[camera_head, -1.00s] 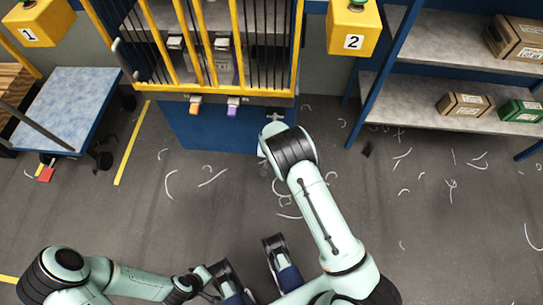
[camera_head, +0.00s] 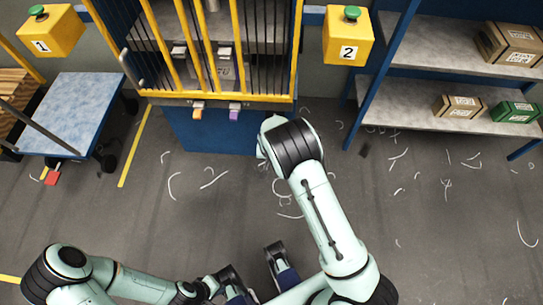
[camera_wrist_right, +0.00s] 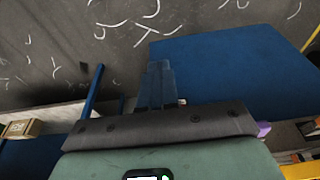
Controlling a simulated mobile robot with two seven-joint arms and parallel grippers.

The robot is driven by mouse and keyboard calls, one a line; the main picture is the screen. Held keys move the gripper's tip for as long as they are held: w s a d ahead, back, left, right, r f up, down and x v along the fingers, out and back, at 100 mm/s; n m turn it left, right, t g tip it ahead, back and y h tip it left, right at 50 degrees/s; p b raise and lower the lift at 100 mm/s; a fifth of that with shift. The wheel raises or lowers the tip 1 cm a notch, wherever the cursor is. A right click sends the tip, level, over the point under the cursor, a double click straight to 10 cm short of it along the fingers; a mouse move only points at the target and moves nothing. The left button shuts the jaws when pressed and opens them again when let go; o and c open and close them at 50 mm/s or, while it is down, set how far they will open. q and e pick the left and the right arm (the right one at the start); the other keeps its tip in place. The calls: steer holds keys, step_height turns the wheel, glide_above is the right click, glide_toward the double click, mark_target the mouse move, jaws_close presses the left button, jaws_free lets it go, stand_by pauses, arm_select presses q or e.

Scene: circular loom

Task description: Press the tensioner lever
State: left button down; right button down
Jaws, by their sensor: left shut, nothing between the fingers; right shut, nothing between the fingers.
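The loom (camera_head: 215,97) has a yellow frame with dark bars above a blue front panel (camera_head: 205,135). An orange lever (camera_head: 197,112) and a purple lever (camera_head: 234,113) stick out under its front edge. The purple lever also shows in the right wrist view (camera_wrist_right: 263,129). None is labelled as the tensioner. My right arm reaches to the panel's right end; its wrist hides the gripper in the head view. In the right wrist view, my right gripper (camera_wrist_right: 158,72) is shut and empty before the blue panel. My left gripper (camera_head: 237,293) is shut and empty at the bottom, far from the loom.
A yellow box marked 1 (camera_head: 50,32) and one marked 2 (camera_head: 348,38) carry green buttons. A blue-topped cart (camera_head: 70,112) stands left. A shelf (camera_head: 440,68) with cartons stands right of the loom. The grey floor between has scattered pale threads.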

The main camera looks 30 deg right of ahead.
steer(key=shift+s+a+r+p, duration=0.1)
steer(key=shift+s+a+r, duration=0.15)
steer(key=shift+r, duration=0.3)
steer(key=shift+s+a+r+p, duration=0.1)
steer(key=shift+s+a+r, duration=0.05)
steer(key=shift+s+r, duration=0.3)
steer(key=shift+s+a+r+p, duration=0.1)
steer(key=shift+s+a+r, duration=0.15)
steer(key=shift+r, duration=0.35)
